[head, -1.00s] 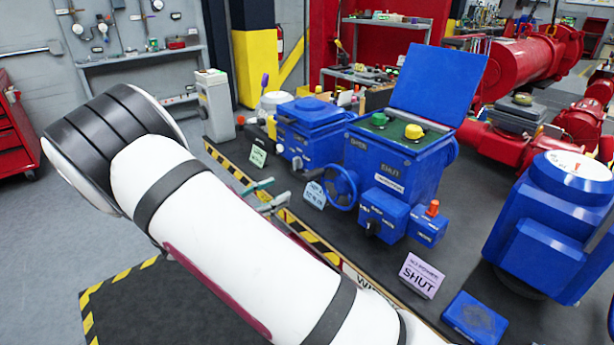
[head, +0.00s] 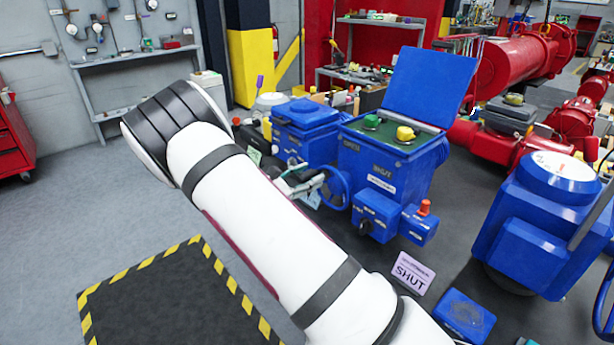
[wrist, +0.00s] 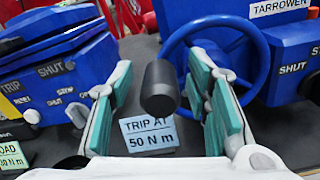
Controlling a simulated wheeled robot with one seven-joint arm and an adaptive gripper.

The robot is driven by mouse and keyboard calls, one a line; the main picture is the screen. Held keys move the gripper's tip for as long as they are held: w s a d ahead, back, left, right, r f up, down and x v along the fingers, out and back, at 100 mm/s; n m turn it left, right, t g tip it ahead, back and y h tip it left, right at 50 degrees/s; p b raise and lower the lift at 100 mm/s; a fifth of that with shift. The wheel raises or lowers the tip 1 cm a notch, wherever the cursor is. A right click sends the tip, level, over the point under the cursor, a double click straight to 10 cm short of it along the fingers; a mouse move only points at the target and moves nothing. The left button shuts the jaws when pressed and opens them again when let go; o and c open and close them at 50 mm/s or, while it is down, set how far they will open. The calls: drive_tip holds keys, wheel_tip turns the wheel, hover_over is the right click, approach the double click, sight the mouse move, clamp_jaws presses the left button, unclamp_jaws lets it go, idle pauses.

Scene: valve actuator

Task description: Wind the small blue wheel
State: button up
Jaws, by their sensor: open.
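The small blue wheel (head: 337,187) stands upright on the front of the open-lidded blue actuator (head: 385,175). In the wrist view the wheel (wrist: 217,22) is at upper right, with a dark handle knob (wrist: 160,88) pointing toward the camera on its left side. My gripper (head: 306,181) is at the left side of the wheel. In the wrist view my gripper (wrist: 158,84) is open, its green-padded fingers on either side of the knob with gaps visible. The right finger overlaps the wheel's opening in the picture; I cannot tell its depth.
A "TRIP AT 50 N m" card (wrist: 149,132) stands below the knob. A second blue actuator (head: 303,128) is close on the left. A "SHUT" card (head: 410,272) and a blue box (head: 463,316) lie toward the front. Another large blue actuator (head: 545,225) stands at right.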

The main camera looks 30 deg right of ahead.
drive_tip(key=shift+c, duration=0.5)
clamp_jaws()
drive_tip(key=shift+w+f, duration=0.1)
drive_tip(key=shift+f, duration=0.05)
